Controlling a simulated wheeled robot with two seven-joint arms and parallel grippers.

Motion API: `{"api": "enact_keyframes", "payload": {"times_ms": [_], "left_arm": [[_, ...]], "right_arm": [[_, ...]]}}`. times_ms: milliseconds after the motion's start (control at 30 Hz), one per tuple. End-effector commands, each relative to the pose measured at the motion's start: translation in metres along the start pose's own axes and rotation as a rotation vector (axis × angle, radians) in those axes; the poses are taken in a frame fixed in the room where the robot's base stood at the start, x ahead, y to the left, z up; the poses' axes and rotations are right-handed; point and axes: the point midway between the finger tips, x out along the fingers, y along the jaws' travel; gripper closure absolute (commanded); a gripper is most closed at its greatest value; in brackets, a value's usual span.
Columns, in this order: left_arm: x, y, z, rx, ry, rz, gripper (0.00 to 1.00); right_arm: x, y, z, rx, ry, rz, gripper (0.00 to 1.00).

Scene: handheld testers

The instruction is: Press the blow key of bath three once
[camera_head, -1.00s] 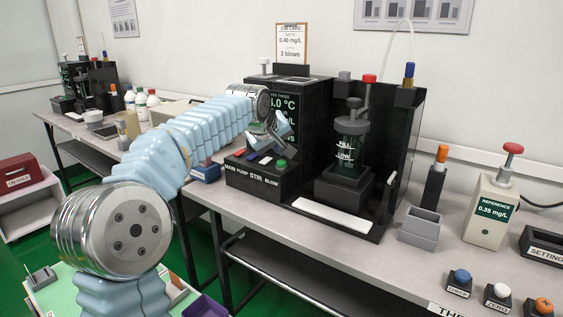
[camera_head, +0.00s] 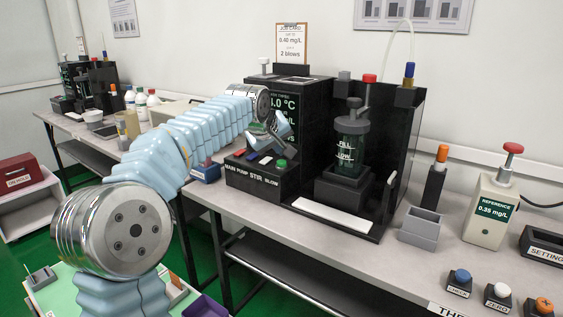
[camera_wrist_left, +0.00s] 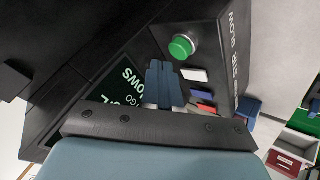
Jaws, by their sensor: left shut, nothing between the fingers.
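The blow key is a green round button (camera_head: 281,163) at the right end of the key panel of bath three (camera_head: 262,185), above the word BLOW. White, blue and red keys (camera_wrist_left: 194,74) sit in a row beside the green one. The display of bath three (camera_head: 284,104) is partly hidden by my arm. My right gripper is out of view.
A black stand with a glass vessel (camera_head: 352,140) is right of the panel, with a white strip (camera_head: 332,218) in front. A card (camera_head: 291,43) reading 0.40 mg/L and 2 blows stands behind. A grey cup (camera_head: 421,228) and reference meter (camera_head: 489,210) are further right.

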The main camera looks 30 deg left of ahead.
Motion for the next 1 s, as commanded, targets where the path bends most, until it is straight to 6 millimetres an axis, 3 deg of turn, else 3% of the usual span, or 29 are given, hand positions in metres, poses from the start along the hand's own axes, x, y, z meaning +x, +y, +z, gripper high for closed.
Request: {"api": "enact_keyframes", "payload": {"times_ms": [1000], "left_arm": [[0.0089, -0.0067, 0.0065, 0.0, 0.0, 0.0, 1.0]], "right_arm": [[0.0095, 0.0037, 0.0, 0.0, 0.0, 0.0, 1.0]]}}
